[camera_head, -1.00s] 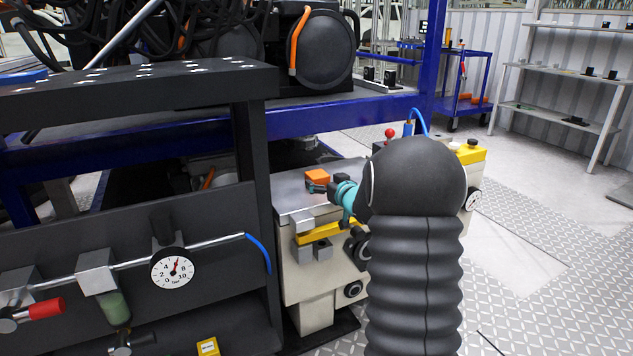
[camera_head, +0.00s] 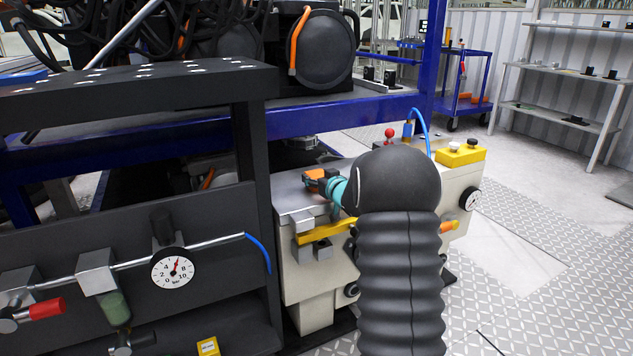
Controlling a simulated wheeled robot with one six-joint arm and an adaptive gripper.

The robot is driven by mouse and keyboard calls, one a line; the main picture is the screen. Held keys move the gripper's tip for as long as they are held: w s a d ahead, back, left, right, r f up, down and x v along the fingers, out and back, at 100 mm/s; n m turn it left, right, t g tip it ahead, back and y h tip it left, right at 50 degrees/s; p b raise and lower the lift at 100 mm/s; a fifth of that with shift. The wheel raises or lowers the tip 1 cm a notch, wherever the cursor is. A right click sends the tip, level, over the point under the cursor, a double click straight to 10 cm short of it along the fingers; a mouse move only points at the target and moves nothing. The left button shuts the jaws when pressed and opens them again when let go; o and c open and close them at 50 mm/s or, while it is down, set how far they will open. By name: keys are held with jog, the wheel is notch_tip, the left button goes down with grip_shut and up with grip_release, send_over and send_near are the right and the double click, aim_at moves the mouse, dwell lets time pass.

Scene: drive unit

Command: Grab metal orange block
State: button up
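The orange block (camera_head: 314,173) sits on the grey metal top of the light-coloured machine (camera_head: 290,190). My gripper (camera_head: 313,183), dark with a teal collar behind it, is right at the block and covers much of it. Only the upper part of the block shows above the fingers. I cannot tell whether the fingers are open or closed around the block, or whether they touch it. My black bellows-covered arm comes up from below and hides part of the machine.
A dark frame with a pressure gauge (camera_head: 172,268) stands at the left front. A blue beam (camera_head: 330,115) runs behind and above the machine top. A red-knobbed lever (camera_head: 389,133) and a yellow control box (camera_head: 460,154) are to the right. The floor at right is clear.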

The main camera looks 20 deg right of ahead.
jog(key=shift+r, duration=0.1)
jog(key=shift+c, duration=1.3)
jog(key=shift+r, duration=0.1)
